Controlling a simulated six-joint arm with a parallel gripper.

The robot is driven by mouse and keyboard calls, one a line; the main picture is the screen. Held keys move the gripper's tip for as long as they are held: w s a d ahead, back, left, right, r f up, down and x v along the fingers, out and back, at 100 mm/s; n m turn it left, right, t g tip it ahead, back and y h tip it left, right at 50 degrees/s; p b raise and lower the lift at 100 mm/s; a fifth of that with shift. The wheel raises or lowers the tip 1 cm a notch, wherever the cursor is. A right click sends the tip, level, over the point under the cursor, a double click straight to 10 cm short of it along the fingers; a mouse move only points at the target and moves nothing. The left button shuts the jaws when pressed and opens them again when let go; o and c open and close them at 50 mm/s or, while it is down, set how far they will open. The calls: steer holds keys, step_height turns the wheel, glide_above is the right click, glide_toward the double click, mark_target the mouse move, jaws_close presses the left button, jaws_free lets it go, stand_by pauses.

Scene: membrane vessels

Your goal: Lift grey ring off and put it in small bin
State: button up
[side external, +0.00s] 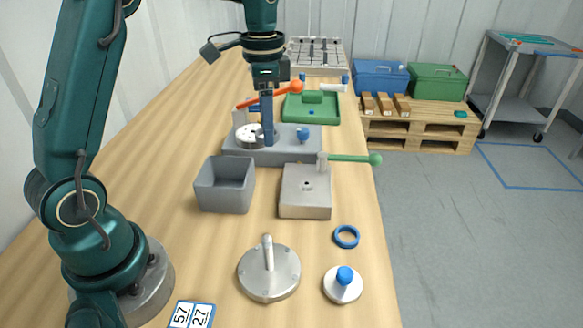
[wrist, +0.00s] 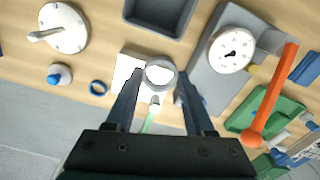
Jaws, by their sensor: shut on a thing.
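My gripper (side external: 268,143) points down in the side view, its fingertips in front of the grey fixture with the white dial. In the wrist view my gripper (wrist: 161,77) is shut on the grey ring (wrist: 160,63), which sits between the two fingertips. The ring appears above the bench things, over part of the pale metal block (wrist: 121,72); its height is hard to tell. I cannot make out the ring in the side view. The small grey bin (side external: 224,188) is open-topped and looks empty; it also shows at the top of the wrist view (wrist: 160,28).
The metal block (side external: 305,205) carries a green-handled clamp (side external: 350,158). The dial fixture (side external: 240,155) has an orange-tipped lever (side external: 270,97) close to my gripper. A round lid (side external: 268,280), blue ring (side external: 346,237) and blue-knobbed disc (side external: 343,290) lie nearer the camera.

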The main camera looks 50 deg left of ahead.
steer(key=s+a+r, duration=0.1)
steer(key=a+r, duration=0.2)
steer(key=r, duration=0.2)
steer(key=shift+s, duration=0.25)
steer(key=shift+w+a, duration=0.1)
steer(key=shift+a, duration=0.05)
glide_toward(226, 182)
steer(key=s+d, duration=0.2)
steer(key=d, duration=0.2)
steer(key=f, duration=0.6)
steer(key=shift+w+a+f, duration=0.1)
steer(key=shift+w+f, duration=0.1)
steer(key=shift+f, duration=0.05)
